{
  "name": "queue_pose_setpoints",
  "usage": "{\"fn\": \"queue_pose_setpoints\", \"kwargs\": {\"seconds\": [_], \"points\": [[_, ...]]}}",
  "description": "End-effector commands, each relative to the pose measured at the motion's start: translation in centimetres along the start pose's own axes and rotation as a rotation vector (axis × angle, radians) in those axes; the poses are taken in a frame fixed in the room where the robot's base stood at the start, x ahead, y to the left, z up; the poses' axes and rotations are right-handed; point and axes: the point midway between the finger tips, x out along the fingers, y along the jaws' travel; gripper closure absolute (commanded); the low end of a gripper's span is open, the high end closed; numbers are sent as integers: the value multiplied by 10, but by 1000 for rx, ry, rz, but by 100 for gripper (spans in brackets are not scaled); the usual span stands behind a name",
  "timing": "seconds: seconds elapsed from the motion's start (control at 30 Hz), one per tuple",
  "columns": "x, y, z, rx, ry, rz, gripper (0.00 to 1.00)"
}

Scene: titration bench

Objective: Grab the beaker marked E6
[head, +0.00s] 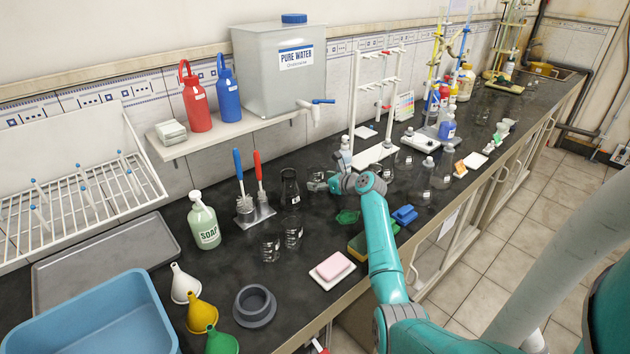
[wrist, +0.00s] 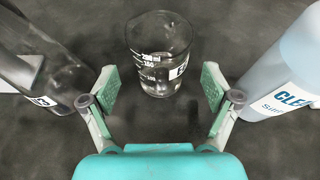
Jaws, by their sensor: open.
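A clear glass beaker (wrist: 158,60) with white volume marks stands upright on the dark bench in the wrist view. Its white label starts with "E"; the rest is turned out of sight. My gripper (wrist: 160,84) is open, with one green finger pad on each side of the beaker's lower part and visible gaps on both sides. The beaker is not gripped. In the head view my gripper (head: 330,183) is low over the bench, by a small glass vessel (head: 314,174) that it partly hides.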

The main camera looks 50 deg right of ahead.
Motion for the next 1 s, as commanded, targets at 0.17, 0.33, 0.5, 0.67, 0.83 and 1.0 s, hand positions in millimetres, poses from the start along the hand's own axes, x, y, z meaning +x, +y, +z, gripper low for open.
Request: {"fn": "queue_pose_setpoints", "kwargs": {"seconds": [0.17,0.33,0.5,0.67,0.83,1.0], "points": [[18,0,0,1,1,1,12],[21,0,0,0,0,-1,12],[21,0,0,0,0,-1,22],[21,0,0,0,0,-1,62],[20,0,0,0,0,-1,86],[20,0,0,0,0,-1,86]]}}
